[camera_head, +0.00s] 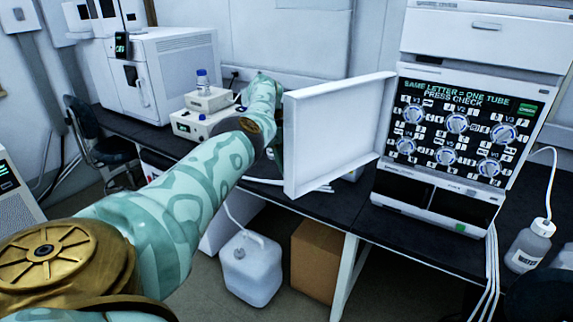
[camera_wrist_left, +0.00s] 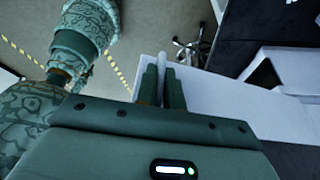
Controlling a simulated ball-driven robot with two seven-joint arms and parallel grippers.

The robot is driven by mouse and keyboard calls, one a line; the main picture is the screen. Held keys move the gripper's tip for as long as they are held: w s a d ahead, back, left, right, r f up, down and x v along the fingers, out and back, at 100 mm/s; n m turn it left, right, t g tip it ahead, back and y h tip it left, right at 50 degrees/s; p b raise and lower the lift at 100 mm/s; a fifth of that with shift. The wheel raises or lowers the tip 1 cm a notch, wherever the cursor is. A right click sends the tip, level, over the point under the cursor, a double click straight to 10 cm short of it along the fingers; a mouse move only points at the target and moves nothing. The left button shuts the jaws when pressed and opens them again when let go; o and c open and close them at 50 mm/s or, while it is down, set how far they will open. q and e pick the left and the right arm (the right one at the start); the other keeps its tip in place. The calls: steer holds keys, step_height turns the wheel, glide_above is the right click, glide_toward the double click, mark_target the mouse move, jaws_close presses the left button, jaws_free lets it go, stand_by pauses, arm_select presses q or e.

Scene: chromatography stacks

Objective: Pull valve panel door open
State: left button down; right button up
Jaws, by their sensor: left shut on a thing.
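The valve panel door (camera_head: 335,130) is a white, shallow, framed panel standing well out from the left edge of the valve panel (camera_head: 452,130) in the head view. The panel's several round valves and their labels are exposed. My left arm reaches to the door's free left edge. The left gripper's fingers are hidden behind the door in the head view. My right gripper is not in view.
A dark bench (camera_head: 290,197) runs beneath the stack. A white instrument (camera_head: 160,70) and small boxes with a blue-capped bottle (camera_head: 203,82) stand at the back left. A white jug (camera_head: 250,268) and brown box (camera_head: 316,260) sit below. A bottle (camera_head: 528,245) stands at right.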

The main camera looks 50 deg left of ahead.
arm_select(q)
steer(key=shift+a, duration=0.35)
steer(key=c, duration=1.5)
jaws_free()
steer(key=shift+w, duration=0.1)
